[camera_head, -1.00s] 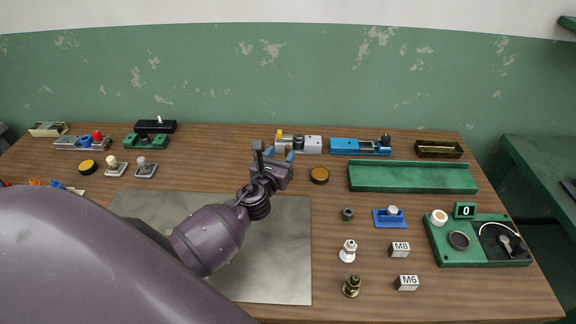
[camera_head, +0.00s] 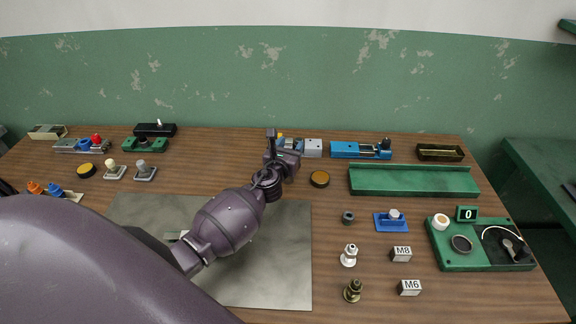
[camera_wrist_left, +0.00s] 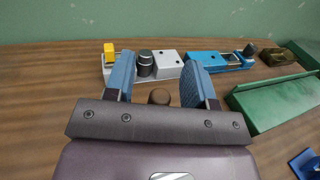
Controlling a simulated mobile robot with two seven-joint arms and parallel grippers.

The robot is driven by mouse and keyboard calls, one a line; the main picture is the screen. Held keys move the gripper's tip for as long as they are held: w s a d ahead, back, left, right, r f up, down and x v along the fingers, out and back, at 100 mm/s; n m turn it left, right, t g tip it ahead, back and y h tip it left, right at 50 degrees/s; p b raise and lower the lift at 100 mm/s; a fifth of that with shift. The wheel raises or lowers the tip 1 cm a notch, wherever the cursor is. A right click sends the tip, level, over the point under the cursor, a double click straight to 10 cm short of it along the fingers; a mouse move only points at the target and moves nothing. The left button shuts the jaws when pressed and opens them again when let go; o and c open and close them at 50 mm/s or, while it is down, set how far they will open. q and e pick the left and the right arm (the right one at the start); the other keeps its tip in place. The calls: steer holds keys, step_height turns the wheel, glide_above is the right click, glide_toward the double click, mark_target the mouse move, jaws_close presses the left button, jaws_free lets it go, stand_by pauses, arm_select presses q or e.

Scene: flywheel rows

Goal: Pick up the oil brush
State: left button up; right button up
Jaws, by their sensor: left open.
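My left gripper (camera_head: 284,146) is at the back middle of the table, its fingers pointing towards the wall. In the left wrist view its two blue-padded fingers (camera_wrist_left: 160,80) are apart, with no object clasped. A small dark brown round knob (camera_wrist_left: 159,97) shows low between them, just beyond the palm; its lower part is hidden by the gripper. I cannot tell for certain whether this is the oil brush, and no brush bristles are visible. A grey fixture (camera_wrist_left: 167,67) with a yellow block and a dark knob stands beyond the fingers. My right gripper is not in view.
A blue vise-like fixture (camera_head: 354,149) and a green tray (camera_head: 413,181) stand to the right. A grey mat (camera_head: 285,260) lies under my arm.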

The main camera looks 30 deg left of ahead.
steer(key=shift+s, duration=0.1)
arm_select(q)
steer(key=shift+c, duration=0.8)
jaws_close()
